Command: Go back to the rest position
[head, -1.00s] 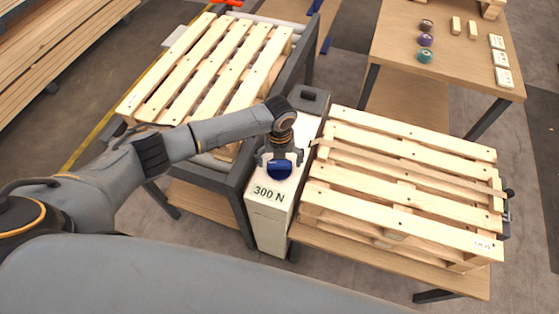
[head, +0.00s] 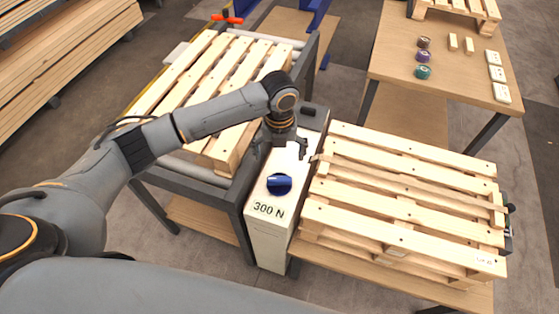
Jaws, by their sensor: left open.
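My left gripper (head: 279,150) is open and empty. It hangs above the white box marked "300 N" (head: 267,232), just behind and above the blue knob (head: 279,184) on the box's top. A gap shows between the fingers and the knob. My left arm reaches in from the left, across the pallet on the roller frame. My right gripper is not in view.
One pallet (head: 205,85) lies on a grey roller frame at left; another (head: 400,195) lies on a wooden table at right, close beside the box. A back table (head: 455,75) holds coloured discs, small blocks and white cards. Stacked planks (head: 60,65) lie at far left.

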